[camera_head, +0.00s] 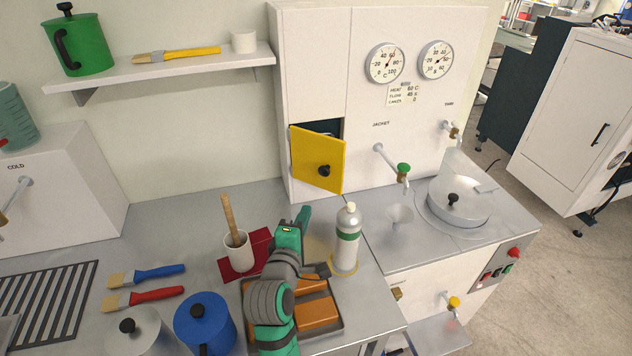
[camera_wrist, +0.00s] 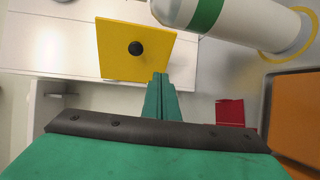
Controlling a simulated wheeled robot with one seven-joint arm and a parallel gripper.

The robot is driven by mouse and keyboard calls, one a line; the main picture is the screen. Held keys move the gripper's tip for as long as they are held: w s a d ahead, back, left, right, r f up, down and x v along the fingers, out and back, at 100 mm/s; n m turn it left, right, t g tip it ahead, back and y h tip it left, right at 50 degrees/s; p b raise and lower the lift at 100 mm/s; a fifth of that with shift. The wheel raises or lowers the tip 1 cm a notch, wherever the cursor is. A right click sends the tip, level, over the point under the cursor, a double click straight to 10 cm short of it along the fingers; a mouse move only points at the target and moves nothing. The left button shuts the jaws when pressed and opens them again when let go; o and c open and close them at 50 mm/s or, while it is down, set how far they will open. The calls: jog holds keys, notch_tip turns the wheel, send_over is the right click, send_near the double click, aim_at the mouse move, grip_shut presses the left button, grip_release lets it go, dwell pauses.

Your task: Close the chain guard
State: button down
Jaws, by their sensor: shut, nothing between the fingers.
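The chain guard looks to be the yellow panel (camera_head: 308,158) with a black knob (camera_head: 324,171), on the front of the white machine cabinet. It stands swung open, with a dark opening (camera_head: 322,127) showing behind its top edge. In the wrist view the yellow panel (camera_wrist: 125,58) and its knob (camera_wrist: 136,48) are ahead of the fingers and left of them. My gripper (camera_head: 304,216) is below and in front of the panel, over the counter, apart from it. In the wrist view its green fingers (camera_wrist: 160,82) are together and empty.
A white bottle with a green band (camera_head: 347,240) stands close right of my gripper. A mortar with pestle (camera_head: 238,247) on a red cloth (camera_head: 229,265) is at left. A tray (camera_head: 338,322) with orange blocks lies under my arm. A tap (camera_head: 403,172) juts out right of the panel.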

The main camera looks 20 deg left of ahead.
aim_at(324, 173)
jog(key=s+a+r+m+t+h, duration=0.2)
jog(key=s+a+r+m+h, duration=0.1)
jog(key=s+r+m+h, duration=0.15)
jog(key=shift+n+h, duration=0.25)
jog(key=shift+h, duration=0.2)
jog(key=w, duration=0.4)
jog(key=w+d, duration=0.1)
jog(key=w, duration=0.4)
jog(key=w+d, duration=0.1)
jog(key=w, duration=0.4)
jog(key=shift+w+d+f, duration=0.1)
jog(key=shift+w+f, duration=0.05)
jog(key=shift+f, duration=0.15)
jog(key=shift+d, duration=0.15)
